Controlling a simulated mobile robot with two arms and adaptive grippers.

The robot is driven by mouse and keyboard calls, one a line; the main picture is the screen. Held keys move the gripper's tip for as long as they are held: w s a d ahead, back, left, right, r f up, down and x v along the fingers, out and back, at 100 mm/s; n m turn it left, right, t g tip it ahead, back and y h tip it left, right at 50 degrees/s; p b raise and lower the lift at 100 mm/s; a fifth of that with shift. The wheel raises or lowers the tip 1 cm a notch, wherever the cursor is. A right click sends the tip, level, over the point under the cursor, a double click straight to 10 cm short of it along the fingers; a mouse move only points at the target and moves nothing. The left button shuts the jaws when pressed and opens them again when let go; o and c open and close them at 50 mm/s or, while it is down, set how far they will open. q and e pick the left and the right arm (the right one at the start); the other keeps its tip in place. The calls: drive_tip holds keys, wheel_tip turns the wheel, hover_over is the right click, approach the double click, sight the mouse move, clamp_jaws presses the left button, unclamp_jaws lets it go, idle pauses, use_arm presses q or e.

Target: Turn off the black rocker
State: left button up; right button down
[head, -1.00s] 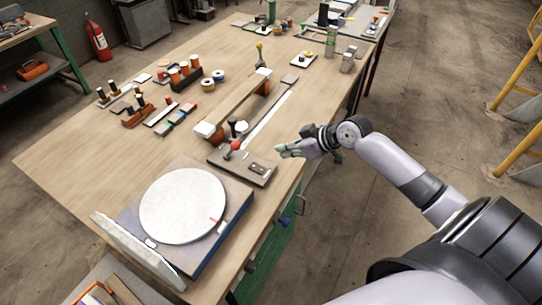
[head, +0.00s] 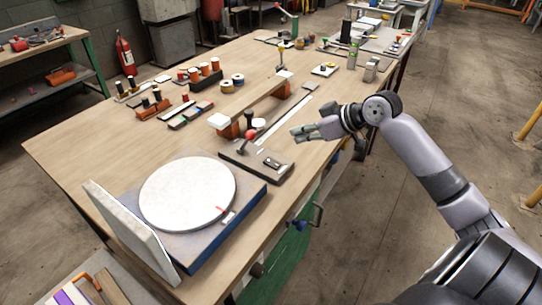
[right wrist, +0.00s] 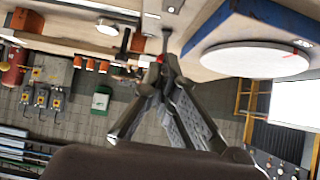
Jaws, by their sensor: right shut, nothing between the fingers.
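A dark plate (head: 243,160) lies near the right-hand edge of the workbench. It carries a lever with a red ball knob (head: 250,134) and a small black rocker (head: 271,163) at its right end. Which way the rocker is tipped is too small to tell. My right gripper (head: 297,134) is shut and empty, above the bench edge, just right of and beyond the plate, apart from the rocker. In the right wrist view my shut gripper (right wrist: 166,78) hides the plate's area; the rocker cannot be made out there. My left gripper is not in view.
A turntable with a round white disc (head: 188,192) stands nearer than the plate, with an upright board (head: 130,232) beside it. A raised wooden bridge (head: 258,100) stands beyond the plate. Drawer handles (head: 318,214) stick out below the bench edge.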

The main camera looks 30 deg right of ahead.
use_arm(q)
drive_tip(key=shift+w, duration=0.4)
use_arm(e)
drive_tip(key=shift+w, duration=0.1)
drive_tip(key=p, duration=0.1)
hover_over(278, 163)
drive_tip(key=w, duration=0.1)
drive_tip(key=f, duration=0.6)
drive_tip(key=shift+w+a+f, duration=0.2)
drive_tip(key=shift+a, duration=0.05)
wheel_tip(278, 163, down, 3)
drive_tip(key=shift+r, duration=0.2)
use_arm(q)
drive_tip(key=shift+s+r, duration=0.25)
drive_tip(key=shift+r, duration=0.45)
use_arm(e)
drive_tip(key=shift+f, duration=0.6)
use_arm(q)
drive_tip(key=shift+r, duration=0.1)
use_arm(e)
drive_tip(key=shift+w+f, duration=0.2)
drive_tip(key=shift+f, duration=0.1)
use_arm(q)
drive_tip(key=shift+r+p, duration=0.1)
drive_tip(key=shift+p, duration=0.25)
use_arm(e)
drive_tip(key=shift+s, duration=0.15)
